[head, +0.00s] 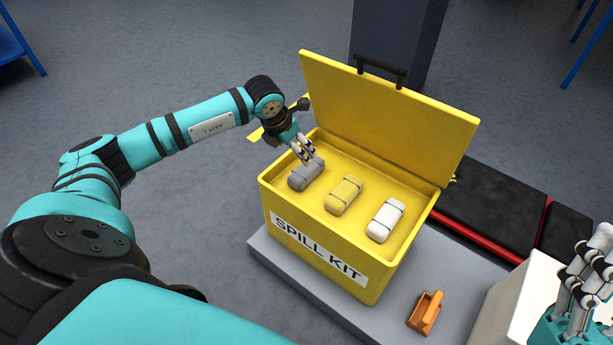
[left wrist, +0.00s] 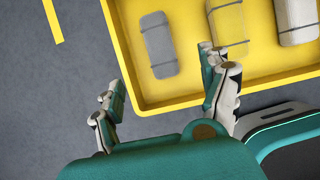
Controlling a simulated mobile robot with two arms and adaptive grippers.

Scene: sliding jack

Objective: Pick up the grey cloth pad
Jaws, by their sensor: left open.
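The grey cloth pad (head: 306,175) is a rolled bundle with dark straps. It lies at the left end inside the open yellow spill kit box (head: 318,262). My left gripper (head: 306,151) is open and empty just above the pad's far end. In the left wrist view the pad (left wrist: 158,46) lies beyond and between the spread fingers of my left gripper (left wrist: 160,72), with no clear contact. My right gripper (head: 588,262) is at the right edge, partly cut off, and its opening is unclear.
A yellow roll (head: 344,195) and a white roll (head: 385,219) lie beside the pad in the box. The raised lid (head: 390,115) stands behind. An orange object (head: 425,312) lies on the grey platform (head: 290,262) in front. A white block (head: 520,300) stands at right.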

